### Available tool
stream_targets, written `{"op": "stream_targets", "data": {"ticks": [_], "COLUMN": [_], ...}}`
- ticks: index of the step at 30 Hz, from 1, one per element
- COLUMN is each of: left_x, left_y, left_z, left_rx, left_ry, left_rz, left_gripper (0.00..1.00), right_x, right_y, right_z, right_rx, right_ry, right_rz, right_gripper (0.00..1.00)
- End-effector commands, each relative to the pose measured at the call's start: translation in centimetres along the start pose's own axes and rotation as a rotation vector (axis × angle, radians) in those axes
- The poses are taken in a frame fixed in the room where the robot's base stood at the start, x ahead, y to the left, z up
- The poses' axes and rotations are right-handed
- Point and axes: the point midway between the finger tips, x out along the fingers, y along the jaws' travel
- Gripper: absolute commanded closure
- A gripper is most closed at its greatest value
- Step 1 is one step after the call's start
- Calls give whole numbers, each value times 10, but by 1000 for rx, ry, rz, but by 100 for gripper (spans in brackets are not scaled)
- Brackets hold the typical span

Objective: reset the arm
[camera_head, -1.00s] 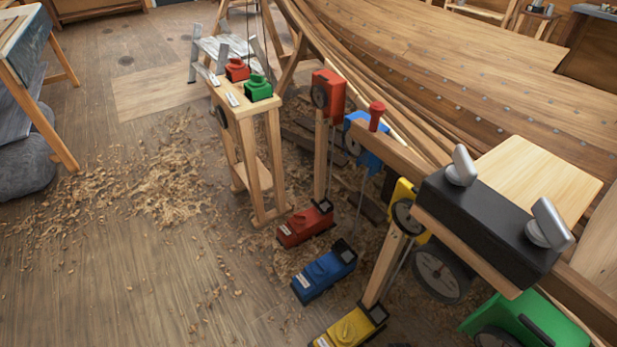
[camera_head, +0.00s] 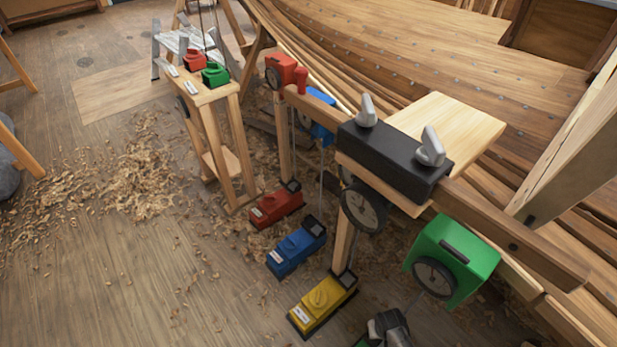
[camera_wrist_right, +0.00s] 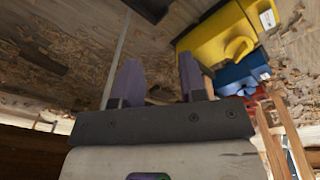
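My right gripper (camera_wrist_right: 157,72) shows in the right wrist view, its two purple-grey fingers apart with nothing between them. A yellow floor block (camera_wrist_right: 220,38) lies beyond it at the upper right of that view, with a blue block (camera_wrist_right: 240,75) behind. In the head view the yellow block (camera_head: 322,303), blue block (camera_head: 296,248) and red block (camera_head: 276,206) stand in a row on the floor. A dark shape (camera_head: 390,328) is cut off at the bottom edge; I cannot tell whether it is part of my right gripper. My left gripper is not in view.
A beam carries a black block (camera_head: 390,160) with two silver levers, a pale board (camera_head: 448,120) behind it, and a green wheeled box (camera_head: 452,262). A wooden stand (camera_head: 208,130) holds small red and green blocks. The plank hull (camera_head: 420,60) fills the back. Left floor is open, with shavings.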

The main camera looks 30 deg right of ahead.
Motion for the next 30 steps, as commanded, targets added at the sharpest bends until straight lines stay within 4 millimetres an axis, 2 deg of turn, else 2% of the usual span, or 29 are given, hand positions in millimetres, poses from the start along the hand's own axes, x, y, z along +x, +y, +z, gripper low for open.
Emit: {"op": "stream_targets", "data": {"ticks": [5, 8, 15, 21, 27, 30], "left_x": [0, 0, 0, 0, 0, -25], "left_y": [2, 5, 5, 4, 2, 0], "left_z": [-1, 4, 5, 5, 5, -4], "left_rx": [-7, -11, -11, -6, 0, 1], "left_ry": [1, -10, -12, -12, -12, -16], "left_rz": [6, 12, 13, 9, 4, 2], "left_gripper": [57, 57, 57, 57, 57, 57], "right_x": [-53, -94, -194, -257, -311, -336], "right_y": [-8, -20, -52, -67, -72, -71], "right_z": [1, 10, 52, 86, 118, 113], "right_rx": [-141, -240, -453, -565, -651, -648], "right_ry": [64, 101, 170, 204, 228, 226], "right_rz": [7, 0, -54, -106, -159, -156], "right_gripper": [62, 62, 62, 62, 62, 62]}}
